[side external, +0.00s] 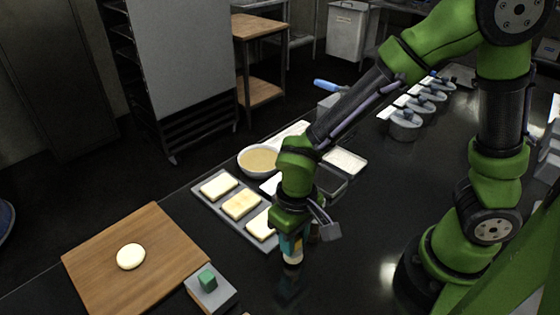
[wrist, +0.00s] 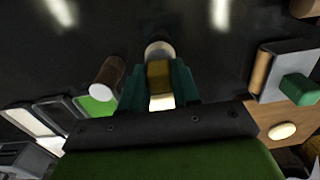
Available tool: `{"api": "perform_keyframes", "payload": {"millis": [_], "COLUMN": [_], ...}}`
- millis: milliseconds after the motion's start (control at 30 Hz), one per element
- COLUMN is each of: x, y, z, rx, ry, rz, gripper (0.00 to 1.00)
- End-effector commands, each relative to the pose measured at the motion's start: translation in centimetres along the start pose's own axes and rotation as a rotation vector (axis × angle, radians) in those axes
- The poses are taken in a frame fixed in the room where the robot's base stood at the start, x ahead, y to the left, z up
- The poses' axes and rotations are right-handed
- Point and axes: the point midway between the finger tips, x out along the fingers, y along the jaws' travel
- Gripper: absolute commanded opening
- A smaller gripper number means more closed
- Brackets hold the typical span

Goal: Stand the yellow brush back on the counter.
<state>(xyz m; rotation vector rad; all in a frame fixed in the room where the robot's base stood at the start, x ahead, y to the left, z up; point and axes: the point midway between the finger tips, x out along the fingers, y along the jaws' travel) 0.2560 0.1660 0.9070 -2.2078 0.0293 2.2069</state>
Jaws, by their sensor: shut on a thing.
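My gripper (side external: 291,243) has its teal fingers closed low over the dark counter (side external: 345,275), in front of the bread tray. In the wrist view, my gripper (wrist: 159,88) is shut on the yellow brush (wrist: 158,76), whose yellow part shows between the fingers. A pale grey end of the brush sticks out past the fingertips. In the side view, the pale lower end of the brush (side external: 292,260) points down and it looks roughly upright. The fingers hide most of it. I cannot tell whether its end touches the counter.
A grey tray (side external: 207,202) holds bread slices, with a bowl (side external: 258,160) behind it. A wooden board (side external: 160,235) with a dough disc and a grey slab with a green block (side external: 207,279) stand left. A brown cylinder (wrist: 107,78) stands close beside my gripper. Counter to the right is clear.

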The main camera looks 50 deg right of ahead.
Motion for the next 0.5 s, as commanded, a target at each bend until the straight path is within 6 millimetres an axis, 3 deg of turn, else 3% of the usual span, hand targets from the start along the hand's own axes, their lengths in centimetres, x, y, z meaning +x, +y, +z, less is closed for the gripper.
{"api": "perform_keyframes", "payload": {"millis": [500], "x": [0.37], "y": [0.00], "z": [-0.02], "rx": [-0.001], "ry": [0.000], "rz": [0.000], "gripper": [0.04]}}
